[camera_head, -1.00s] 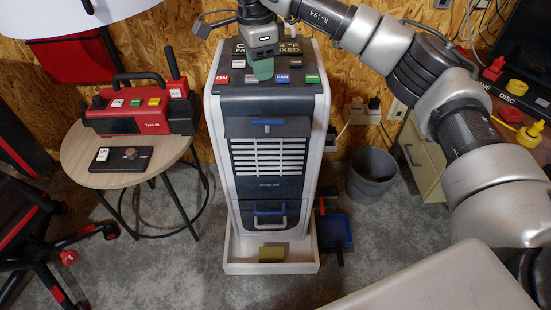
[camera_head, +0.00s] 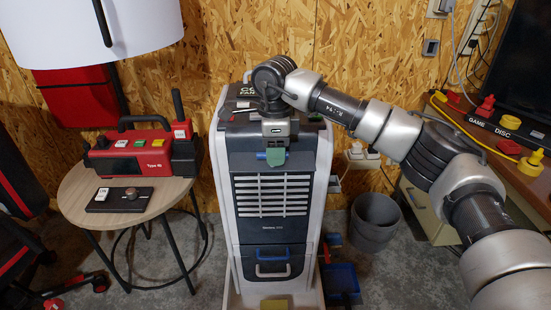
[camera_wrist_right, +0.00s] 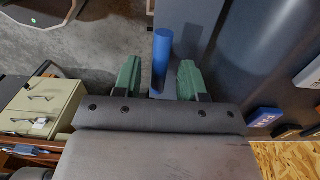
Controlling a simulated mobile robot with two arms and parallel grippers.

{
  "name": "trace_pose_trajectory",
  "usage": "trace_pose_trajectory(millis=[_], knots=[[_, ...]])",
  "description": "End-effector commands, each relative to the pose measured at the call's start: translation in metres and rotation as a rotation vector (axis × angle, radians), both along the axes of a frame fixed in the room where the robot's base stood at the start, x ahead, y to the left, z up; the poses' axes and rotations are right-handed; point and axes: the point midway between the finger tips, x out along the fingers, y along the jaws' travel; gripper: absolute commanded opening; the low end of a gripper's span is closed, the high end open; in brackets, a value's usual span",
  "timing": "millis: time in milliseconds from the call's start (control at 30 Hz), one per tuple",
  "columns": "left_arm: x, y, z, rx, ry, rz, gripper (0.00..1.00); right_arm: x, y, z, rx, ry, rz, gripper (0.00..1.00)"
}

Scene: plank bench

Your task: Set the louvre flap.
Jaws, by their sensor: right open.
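The tall white and dark grey cooler (camera_head: 216,190) stands upright in the middle of the head view. Its louvre flap shows as white slats (camera_head: 272,194) on the front. A blue handle (camera_head: 262,155) sits just above the slats, partly hidden by my right gripper. My right gripper (camera_head: 276,155) points down at the cooler's upper front, its green fingers beside the handle. In the right wrist view my right gripper (camera_wrist_right: 159,82) is open, and the blue bar (camera_wrist_right: 161,50) lies between its fingers, with gaps on both sides. My left gripper is not in view.
A round table (camera_head: 80,220) at left carries a red device (camera_head: 140,158) and a black control plate (camera_head: 119,199). A grey bin (camera_head: 375,222) and a blue tray (camera_head: 340,281) stand right of the cooler. A wooden desk is at far right.

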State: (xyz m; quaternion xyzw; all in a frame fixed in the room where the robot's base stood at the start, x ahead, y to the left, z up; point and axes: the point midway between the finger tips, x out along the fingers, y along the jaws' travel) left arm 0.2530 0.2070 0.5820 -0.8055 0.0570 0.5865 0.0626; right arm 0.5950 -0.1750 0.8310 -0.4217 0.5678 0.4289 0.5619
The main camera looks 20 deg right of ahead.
Motion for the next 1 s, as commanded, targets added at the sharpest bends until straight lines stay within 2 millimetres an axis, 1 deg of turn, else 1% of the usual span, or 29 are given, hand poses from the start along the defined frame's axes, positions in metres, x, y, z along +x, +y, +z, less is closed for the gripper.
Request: trace_pose_trajectory(millis=[33, 133, 467, 500, 733, 1000], knots=[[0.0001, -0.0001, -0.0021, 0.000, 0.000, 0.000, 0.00, -0.0003, -0.0002, -0.0066, -0.001, 0.001, 0.000, 0.41], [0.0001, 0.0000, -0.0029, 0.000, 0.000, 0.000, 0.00, -0.0002, -0.0002, -0.0131, 0.000, 0.000, 0.000, 0.41], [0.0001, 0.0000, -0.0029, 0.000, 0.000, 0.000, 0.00, -0.0003, -0.0001, -0.0156, 0.001, 0.000, 0.000, 0.41], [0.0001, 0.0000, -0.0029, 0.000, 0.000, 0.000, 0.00, -0.0003, -0.0001, -0.0156, 0.001, 0.000, 0.000, 0.35], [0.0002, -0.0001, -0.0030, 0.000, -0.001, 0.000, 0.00, -0.0004, 0.0000, -0.0154, 0.000, 0.000, 0.000, 0.00], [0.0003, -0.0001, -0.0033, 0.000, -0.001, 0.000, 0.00, -0.0009, 0.0004, -0.0161, 0.001, 0.002, 0.002, 0.00]])
